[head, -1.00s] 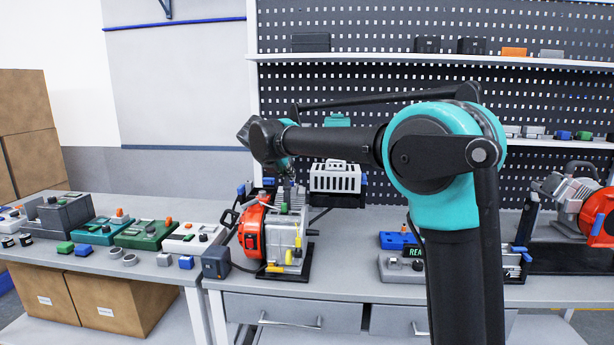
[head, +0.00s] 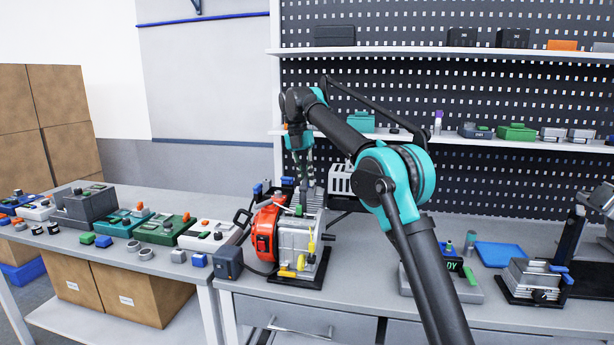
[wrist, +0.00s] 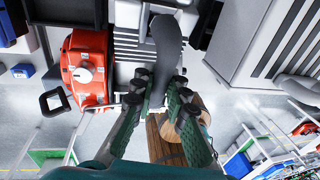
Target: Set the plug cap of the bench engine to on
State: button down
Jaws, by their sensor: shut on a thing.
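The bench engine (head: 297,240) stands on the bench, with a red housing (head: 264,232) on its left side and grey finned metal on top. My gripper (head: 304,178) comes down from above over the fins. In the wrist view my gripper (wrist: 158,90) has its green and black fingers closed around a dark grey, curved piece (wrist: 167,45), which looks like the plug cap. The red housing (wrist: 86,68) lies to its left in that view. The fingers hide the lower end of the dark piece, so I cannot tell whether it is seated.
A white slotted rack (head: 341,180) stands just behind the engine. A dark box (head: 228,262) sits at its front left. Several coloured units line the left table, including a dark green one (head: 165,229). A blue tray (head: 500,254) lies on the right of the bench.

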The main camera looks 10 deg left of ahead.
jog(key=shift+w+f+g, duration=0.2)
jog(key=shift+f+g, duration=0.25)
jog(key=shift+g, duration=0.55)
jog(key=c, duration=1.5)
grip_release()
